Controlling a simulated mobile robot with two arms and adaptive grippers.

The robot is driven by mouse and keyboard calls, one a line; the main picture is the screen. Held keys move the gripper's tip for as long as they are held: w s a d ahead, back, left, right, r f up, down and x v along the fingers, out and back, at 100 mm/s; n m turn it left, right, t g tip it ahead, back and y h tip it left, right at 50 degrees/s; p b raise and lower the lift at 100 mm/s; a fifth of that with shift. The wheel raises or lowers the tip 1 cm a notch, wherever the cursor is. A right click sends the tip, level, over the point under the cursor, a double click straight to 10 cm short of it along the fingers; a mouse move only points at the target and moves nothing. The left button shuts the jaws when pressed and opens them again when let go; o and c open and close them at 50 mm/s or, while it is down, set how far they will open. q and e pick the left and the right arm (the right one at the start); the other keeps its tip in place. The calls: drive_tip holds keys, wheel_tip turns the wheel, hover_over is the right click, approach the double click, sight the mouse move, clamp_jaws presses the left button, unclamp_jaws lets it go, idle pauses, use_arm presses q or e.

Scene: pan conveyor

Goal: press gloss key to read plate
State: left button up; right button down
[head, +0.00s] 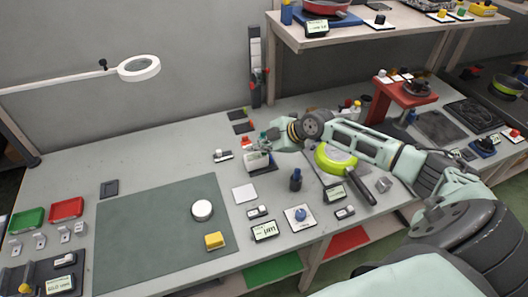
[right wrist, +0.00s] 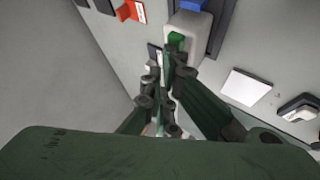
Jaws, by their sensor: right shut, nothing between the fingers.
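A pale boxy device (head: 257,161), which looks like the gloss meter, stands on a dark base near the middle of the bench. In the right wrist view its pale body (right wrist: 190,24) carries a green key (right wrist: 176,39) and a blue part (right wrist: 193,4). My right gripper (head: 270,142) is shut and empty, with its fingertips right at the device. In the right wrist view the fingertips (right wrist: 175,62) lie beside or over the green key; I cannot tell whether they touch it. A white square plate (head: 245,193) lies flat on the bench. My left gripper is not in view.
A lime-green pan (head: 335,159) with a dark handle lies under my right forearm. A dark bottle (head: 295,180), a display (head: 264,231) and a blue-knobbed box (head: 300,217) stand in front. A red-orange piece (right wrist: 130,11) is beside the device. The green mat (head: 150,235) is mostly clear.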

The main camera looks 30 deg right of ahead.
sight(260, 157)
drive_tip(key=shift+f, duration=0.25)
drive_tip(key=shift+r, duration=0.1)
drive_tip(key=shift+r+p, duration=0.5)
drive_tip(key=shift+r, duration=0.45)
wheel_tip(260, 157, up, 5)
drive_tip(key=p, duration=0.3)
drive_tip(key=shift+f, duration=0.1)
idle(0.9)
